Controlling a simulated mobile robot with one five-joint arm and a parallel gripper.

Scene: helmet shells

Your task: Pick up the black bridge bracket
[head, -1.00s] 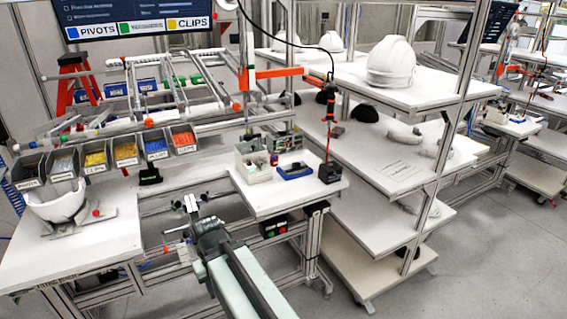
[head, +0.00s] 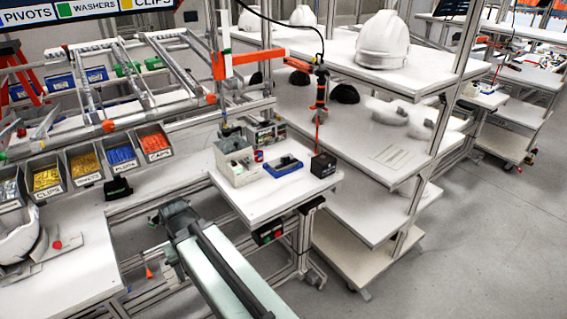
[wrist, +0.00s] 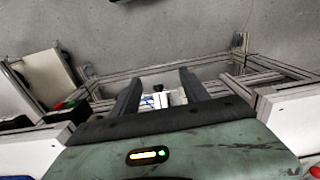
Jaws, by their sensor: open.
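In the wrist view my gripper (wrist: 161,84) has its two dark fingers apart, with nothing held between them. It hangs over the open metal frame, away from the table tops. A blue tray (head: 270,172) on that table holds a small dark piece (head: 287,161). I cannot tell whether this piece is the black bridge bracket. No other piece is clearly the bracket.
On the small table stand a grey-white bin (head: 236,165) and a black box (head: 322,165). Shelves with a white helmet (head: 384,42) rise to the right. Part bins (head: 120,156) line the left. Aluminium rails (head: 150,218) run beside my arm; clear floor lies at the right.

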